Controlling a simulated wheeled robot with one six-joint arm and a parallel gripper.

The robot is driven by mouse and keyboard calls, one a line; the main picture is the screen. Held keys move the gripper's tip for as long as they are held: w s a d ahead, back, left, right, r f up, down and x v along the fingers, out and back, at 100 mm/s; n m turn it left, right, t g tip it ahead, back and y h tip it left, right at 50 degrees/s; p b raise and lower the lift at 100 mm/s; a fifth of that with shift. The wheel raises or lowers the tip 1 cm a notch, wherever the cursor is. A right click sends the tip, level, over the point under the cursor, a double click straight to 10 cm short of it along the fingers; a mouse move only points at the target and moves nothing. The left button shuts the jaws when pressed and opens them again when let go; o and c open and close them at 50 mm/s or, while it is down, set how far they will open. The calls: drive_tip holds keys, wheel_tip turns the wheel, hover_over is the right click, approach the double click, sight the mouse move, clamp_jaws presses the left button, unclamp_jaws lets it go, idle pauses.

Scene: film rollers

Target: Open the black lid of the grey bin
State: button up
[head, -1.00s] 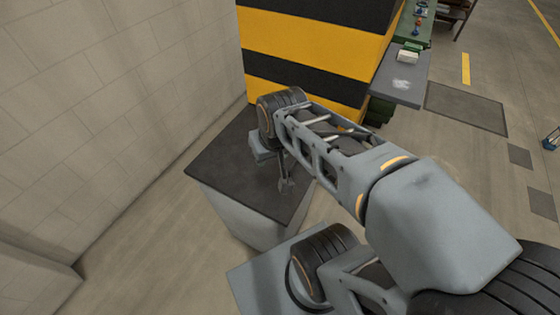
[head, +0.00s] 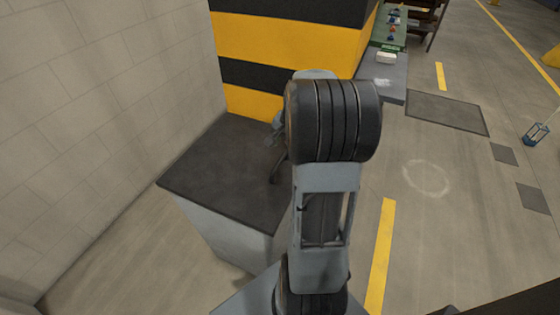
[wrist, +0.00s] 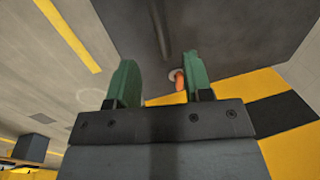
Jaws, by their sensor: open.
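The grey bin (head: 226,238) stands left of my arm in the head view. Its flat black lid (head: 215,175) lies level on top, shut. In the wrist view the dark lid surface (wrist: 225,35) lies beyond the fingers. My gripper (wrist: 159,68) is open, with two green fingers spread apart. A small orange piece with a pale disc (wrist: 180,80) shows beside the right finger; I cannot tell whether they touch. In the head view my arm hides most of the gripper and the lid's right side.
A yellow-and-black striped block (head: 285,45) stands right behind the bin. A pale block wall (head: 90,100) runs along the left. A grey bench (head: 385,85) is at the back right.

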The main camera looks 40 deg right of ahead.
sight(280, 160)
drive_tip(key=f, duration=0.2)
drive_tip(key=w+f, duration=0.1)
drive_tip(key=f, duration=0.5)
drive_tip(key=shift+w+a+f+b, duration=0.1)
drive_tip(key=shift+w+a+b, duration=0.1)
drive_tip(key=shift+a+b, duration=0.2)
drive_tip(key=shift+c, duration=0.3)
clamp_jaws()
